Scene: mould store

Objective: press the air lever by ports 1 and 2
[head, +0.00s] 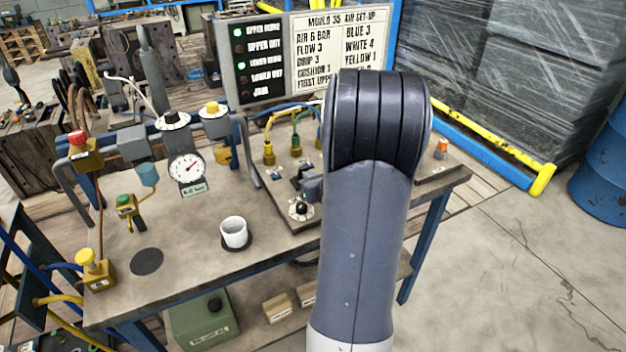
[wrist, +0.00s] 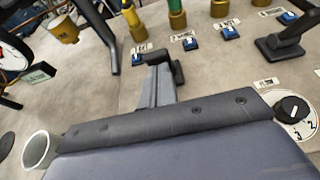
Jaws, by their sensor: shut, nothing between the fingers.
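My gripper (wrist: 160,76) is shut and empty, its grey fingers pointing up the wrist view. Its tips are at a black lever (wrist: 178,70), overlapping it in the picture; I cannot tell whether they touch. Part of this lever is hidden behind the fingers. Just beyond stand brass ports, one with a yellow hose (wrist: 136,30) and one with a green hose (wrist: 177,18). Small blue tabs with labels (wrist: 139,56) lie before them; the port numbers are too small to read. In the head view my arm hides part of this panel.
A second black lever (wrist: 282,40) stands to the right, with a numbered dial (wrist: 293,108) nearer me. A white cup (head: 234,233) and a pressure gauge (head: 187,170) are to the left on the bench (head: 190,270). A sign board (head: 340,42) stands behind.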

